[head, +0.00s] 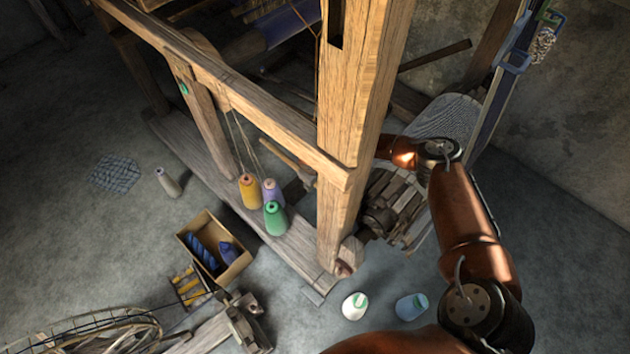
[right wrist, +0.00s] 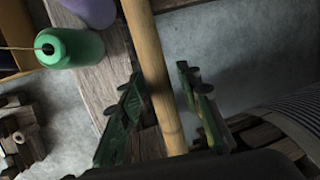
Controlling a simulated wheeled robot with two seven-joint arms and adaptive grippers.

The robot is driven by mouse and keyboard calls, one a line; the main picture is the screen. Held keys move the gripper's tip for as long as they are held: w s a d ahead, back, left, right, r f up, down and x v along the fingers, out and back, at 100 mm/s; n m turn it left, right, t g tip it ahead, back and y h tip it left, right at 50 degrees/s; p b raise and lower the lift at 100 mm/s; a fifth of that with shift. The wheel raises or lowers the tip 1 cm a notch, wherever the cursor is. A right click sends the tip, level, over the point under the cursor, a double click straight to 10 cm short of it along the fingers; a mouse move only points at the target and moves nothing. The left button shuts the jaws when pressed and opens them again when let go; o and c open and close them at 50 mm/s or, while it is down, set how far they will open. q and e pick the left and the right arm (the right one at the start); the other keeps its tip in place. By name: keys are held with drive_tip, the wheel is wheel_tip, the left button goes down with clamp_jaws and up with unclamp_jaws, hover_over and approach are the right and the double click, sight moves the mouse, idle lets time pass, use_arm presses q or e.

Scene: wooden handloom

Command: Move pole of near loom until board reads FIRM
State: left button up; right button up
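In the right wrist view a light wooden pole (right wrist: 152,70) runs between the two green fingers of my right gripper (right wrist: 160,88). The fingers stand apart on either side of it, with a gap visible on the right side; contact on the left side is unclear. In the head view a short wooden pole (head: 287,158) shows beside the loom's front post (head: 352,130), probably the same one. My right arm reaches in from the right, and its gripper is hidden behind that post. No board with a readable word is in view. My left gripper is not in view.
Yellow (head: 250,190), purple (head: 272,192) and green (head: 275,218) cones stand on the loom's base beam. An open box (head: 240,264) with blue yarn sits on the floor. White (head: 355,306) and blue (head: 411,306) cones stand near the post. Floor at left is mostly clear.

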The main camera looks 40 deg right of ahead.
drive_tip(key=shift+o, duration=0.2)
drive_tip(key=shift+r, duration=0.15)
drive_tip(key=v, duration=1.1)
drive_tip(key=shift+a+r, duration=0.15)
drive_tip(key=shift+r, duration=0.2)
